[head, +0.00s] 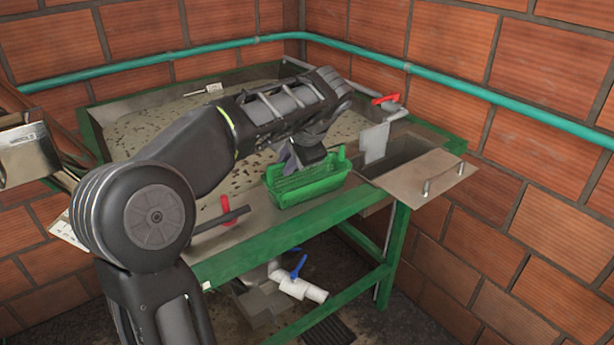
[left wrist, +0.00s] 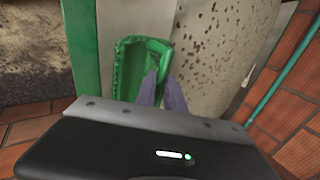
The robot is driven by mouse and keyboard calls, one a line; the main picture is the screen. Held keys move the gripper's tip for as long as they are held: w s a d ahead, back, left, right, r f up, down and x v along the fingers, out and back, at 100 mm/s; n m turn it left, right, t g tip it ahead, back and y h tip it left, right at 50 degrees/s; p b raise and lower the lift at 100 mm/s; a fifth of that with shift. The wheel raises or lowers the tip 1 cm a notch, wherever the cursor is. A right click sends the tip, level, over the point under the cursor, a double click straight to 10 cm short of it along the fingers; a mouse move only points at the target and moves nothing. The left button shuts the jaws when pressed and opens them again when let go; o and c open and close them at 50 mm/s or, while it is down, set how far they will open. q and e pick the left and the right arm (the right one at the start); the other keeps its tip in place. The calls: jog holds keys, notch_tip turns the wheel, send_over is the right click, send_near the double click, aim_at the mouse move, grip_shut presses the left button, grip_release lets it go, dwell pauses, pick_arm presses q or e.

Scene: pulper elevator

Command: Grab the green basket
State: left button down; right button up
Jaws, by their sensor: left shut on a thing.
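The green basket (head: 310,184) stands upright on the front edge of the green-framed table (head: 345,203), right of the middle in the head view. My left gripper (head: 296,163) reaches down to the basket from above. Its fingers are shut on the basket, at its rear left side as far as I can tell. The left wrist view also shows the basket (left wrist: 128,72) beside my two grey-purple fingers (left wrist: 161,90). The exact contact is partly hidden by the fingers. My right gripper is not in view.
A speckled tray surface (head: 150,132) fills the table's back left. A metal plate with two pegs (head: 425,178) lies to the right. Red handles (head: 385,99) stick up near the table. White pipes with a blue valve (head: 300,285) are below. Brick walls and a teal pipe (head: 450,84) close the corner.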

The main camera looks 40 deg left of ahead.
pick_arm(q)
jog(key=shift+r, duration=0.55)
notch_tip(320, 180, up, 5)
jog(key=shift+r+p, duration=0.1)
jog(key=shift+p, duration=0.45)
notch_tip(320, 180, up, 2)
jog(key=shift+w+d+r+p, duration=0.1)
jog(key=shift+r+p, duration=0.15)
jog(key=shift+p, duration=1)
jog(key=shift+r+p, duration=0.5)
jog(key=shift+r, duration=0.15)
